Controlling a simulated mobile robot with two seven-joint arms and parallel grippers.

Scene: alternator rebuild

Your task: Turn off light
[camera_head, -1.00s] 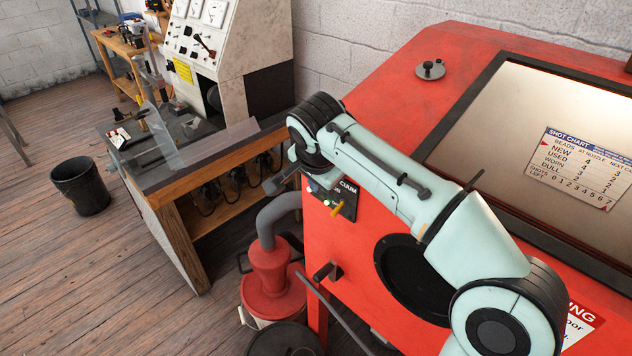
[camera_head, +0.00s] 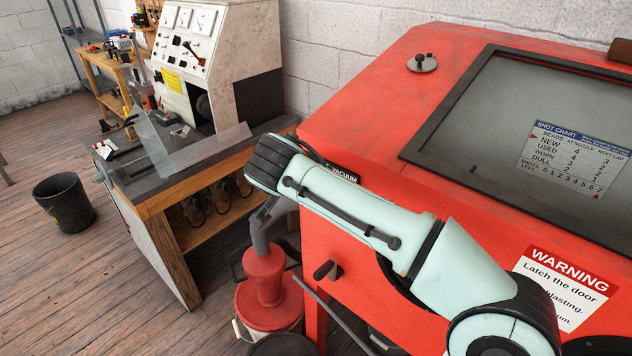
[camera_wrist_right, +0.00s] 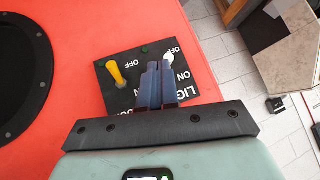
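The black switch panel (camera_wrist_right: 130,98) is on the red cabinet's front in the right wrist view. A white-tipped toggle (camera_wrist_right: 168,55) sits by the letters "LIG", its tip towards "OFF". A yellow-tipped toggle (camera_wrist_right: 117,72) stands to its left. My right gripper (camera_wrist_right: 158,68) has its fingers together, with nothing seen between them. Its tips are close beside the white toggle and hide its base; I cannot tell whether they touch. In the head view my right arm covers most of the panel, leaving a "VACUUM" label (camera_head: 344,173). The cabinet window (camera_head: 490,110) is dark grey. My left gripper is out of view.
The red cabinet (camera_head: 385,90) fills the right side. A red dust collector (camera_head: 265,290) with a hose stands below the arm. A workbench (camera_head: 165,190) and test console (camera_head: 190,70) stand to the left. A black bin (camera_head: 65,202) is on open floor.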

